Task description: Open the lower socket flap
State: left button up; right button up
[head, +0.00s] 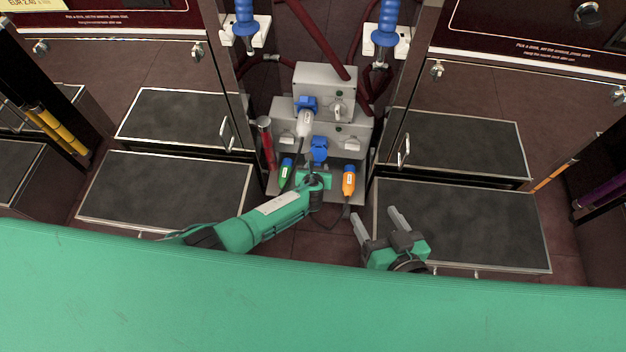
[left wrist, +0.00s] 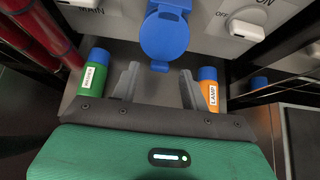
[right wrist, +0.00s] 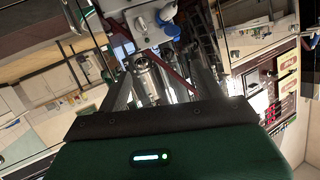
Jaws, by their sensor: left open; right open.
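The lower socket flap (head: 319,149) is a round blue lid on the front of the grey box. In the left wrist view the flap (left wrist: 165,38) looks closed, with a small tab at its bottom edge. My left gripper (head: 316,178) is just below and in front of the flap. In the left wrist view its open fingers (left wrist: 160,82) point toward the flap's lower edge with nothing between them; I cannot tell whether they touch the tab. My right gripper (head: 375,214) is open and empty, lower and to the right.
A pale plug (head: 306,121) sits at the upper blue socket (head: 307,102). White switches are beside the flap. A red cylinder (head: 266,143) stands left.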

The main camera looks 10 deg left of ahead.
pick_arm(q)
jog(key=shift+p+v, duration=0.4)
jog(key=shift+v, duration=0.4)
jog(key=p+v, duration=0.5)
jog(key=v, duration=0.5)
jog(key=shift+s, duration=0.25)
pick_arm(e)
jog(key=s+d+g+h, duration=0.4)
jog(key=s+d+g, duration=0.2)
jog(key=d+g, duration=0.3)
jog(key=shift+s+d+m+h, duration=0.4)
jog(key=shift+d, duration=0.7)
